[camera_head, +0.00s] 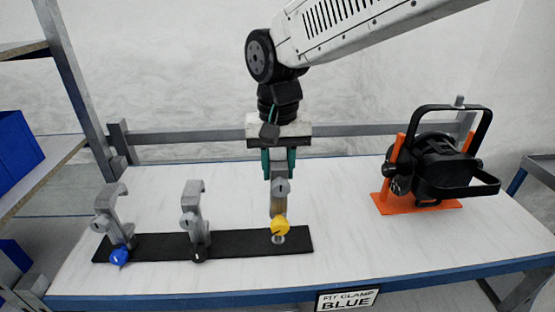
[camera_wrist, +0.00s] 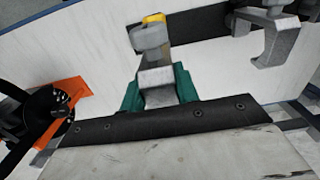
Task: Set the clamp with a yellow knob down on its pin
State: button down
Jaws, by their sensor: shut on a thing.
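My gripper (camera_head: 279,172), with teal fingers, points straight down over the right end of the black strip (camera_head: 240,246). It is shut on the grey clamp with the yellow knob (camera_head: 281,188), which hangs upright below the fingers. The yellow knob (camera_head: 280,226) is at its lower end, just above a small pale round piece on the strip, which may be the pin. I cannot tell whether clamp and pin touch. In the wrist view the clamp (camera_wrist: 157,78) sits between the fingers (camera_wrist: 158,92), its yellow knob (camera_wrist: 153,18) at the far end.
A clamp with a blue knob (camera_head: 119,256) and a clamp with a black knob (camera_head: 197,251) stand on the strip to the left. A black lamp (camera_head: 437,165) rests on an orange stand (camera_head: 425,207) at right. A sign (camera_head: 347,300) on the table's front edge reads "FIT CLAMP BLUE".

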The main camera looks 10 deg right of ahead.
aim_at(278, 158)
jog(key=shift+f, duration=2.4)
jog(key=shift+s+f, duration=0.1)
jog(key=shift+f, duration=1.25)
jog(key=shift+c, duration=2)
grip_release()
jog(key=shift+r, duration=0.1)
jog(key=shift+r, duration=5.45)
